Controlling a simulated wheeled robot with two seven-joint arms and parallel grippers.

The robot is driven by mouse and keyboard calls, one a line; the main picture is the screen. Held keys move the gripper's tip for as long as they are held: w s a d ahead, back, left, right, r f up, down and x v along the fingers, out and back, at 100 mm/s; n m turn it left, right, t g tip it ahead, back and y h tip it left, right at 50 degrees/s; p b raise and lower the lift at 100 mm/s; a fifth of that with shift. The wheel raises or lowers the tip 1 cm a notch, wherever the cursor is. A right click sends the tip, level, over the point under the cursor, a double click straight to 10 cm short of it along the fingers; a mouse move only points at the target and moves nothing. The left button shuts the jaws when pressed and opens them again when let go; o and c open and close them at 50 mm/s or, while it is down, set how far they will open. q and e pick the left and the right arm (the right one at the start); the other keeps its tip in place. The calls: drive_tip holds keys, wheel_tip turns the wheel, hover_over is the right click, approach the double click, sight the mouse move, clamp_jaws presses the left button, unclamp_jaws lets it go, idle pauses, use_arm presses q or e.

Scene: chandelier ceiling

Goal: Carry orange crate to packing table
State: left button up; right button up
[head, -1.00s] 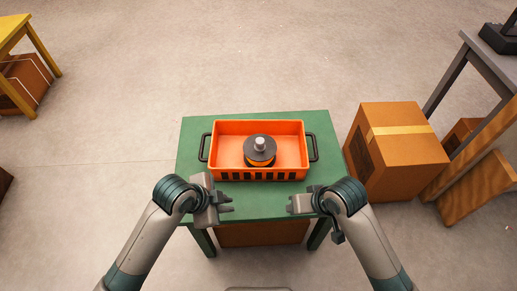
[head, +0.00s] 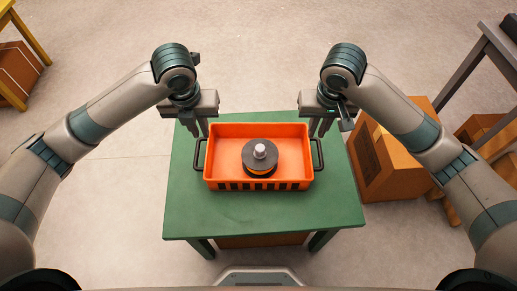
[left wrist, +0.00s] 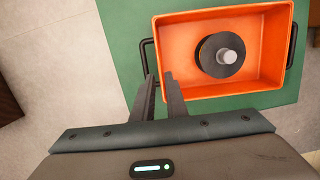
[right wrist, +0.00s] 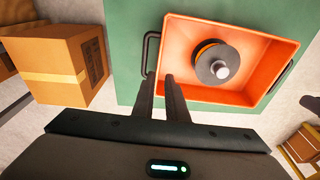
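The orange crate (head: 225,171) sits on a green table (head: 260,220), with a black handle at each end. A round dark spool-like part with an orange band and a pale knob (head: 260,152) lies inside it. My left gripper (head: 199,130) is beside the crate's left handle (head: 199,155); its fingers (left wrist: 160,75) are apart, with nothing seen held. My right gripper (head: 319,130) is beside the right handle (head: 319,155); its fingers (right wrist: 160,74) are also apart. Whether the fingertips touch the handles or rim cannot be told. Which table is the packing table is unclear.
A cardboard box (head: 385,175) stands on the floor right of the green table, partly behind my right arm. A grey-legged table (head: 470,80) is at the far right, and a yellow table (head: 28,35) at the far left. Floor beyond the green table is clear.

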sight(212, 159)
use_arm(q)
drive_tip(key=shift+s+r, duration=0.25)
use_arm(e)
drive_tip(key=shift+s+r, duration=0.25)
use_arm(q)
drive_tip(key=shift+w+f, duration=0.1)
use_arm(e)
drive_tip(key=shift+w+f, duration=0.1)
